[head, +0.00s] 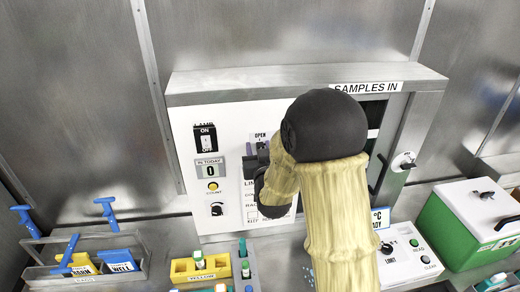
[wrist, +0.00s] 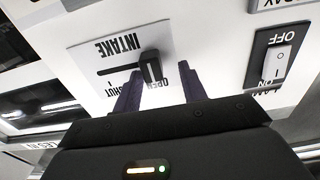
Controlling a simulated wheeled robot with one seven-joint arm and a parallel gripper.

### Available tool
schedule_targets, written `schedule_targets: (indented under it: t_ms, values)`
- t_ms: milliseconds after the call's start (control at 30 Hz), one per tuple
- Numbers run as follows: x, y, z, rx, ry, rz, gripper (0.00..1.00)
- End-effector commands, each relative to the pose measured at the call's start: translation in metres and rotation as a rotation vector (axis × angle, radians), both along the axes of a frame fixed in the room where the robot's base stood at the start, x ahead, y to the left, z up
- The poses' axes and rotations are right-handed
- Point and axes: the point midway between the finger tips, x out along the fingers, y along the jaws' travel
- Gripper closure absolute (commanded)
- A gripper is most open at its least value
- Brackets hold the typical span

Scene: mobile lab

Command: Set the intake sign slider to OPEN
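The intake slider's black knob (wrist: 150,66) shows in the wrist view, where the panel appears upside down. It stands at the right end of its dark slot (wrist: 115,70), beside the partly hidden OPEN lettering. The bare slot runs left from it, toward the side of the partly covered SHUT lettering. My gripper (wrist: 160,72) is open, with one finger on each side of the knob; the knob is nearer the left finger. I cannot tell whether either finger touches it. In the head view my gripper (head: 262,158) is at the white panel and hides the knob; the OPEN label (head: 259,136) shows above it.
A lamp switch (head: 206,138), a count display (head: 209,169) and a knob (head: 217,209) sit left of my gripper on the panel. A dark window under SAMPLES IN lies to the right. A yellow rack (head: 183,270) and a green box (head: 440,235) stand below.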

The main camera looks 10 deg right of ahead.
Motion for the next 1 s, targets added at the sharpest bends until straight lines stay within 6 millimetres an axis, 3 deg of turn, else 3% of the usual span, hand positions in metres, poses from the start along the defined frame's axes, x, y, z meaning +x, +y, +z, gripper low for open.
schedule_targets:
  t_ms: [367, 867, 1000]
  values:
    - [-0.010, -0.001, -0.002, -0.001, 0.001, -0.001, 0.58]
    - [-0.089, -0.004, -0.003, -0.001, -0.001, 0.002, 0.58]
    - [-0.091, -0.005, -0.005, -0.001, -0.005, -0.003, 0.58]
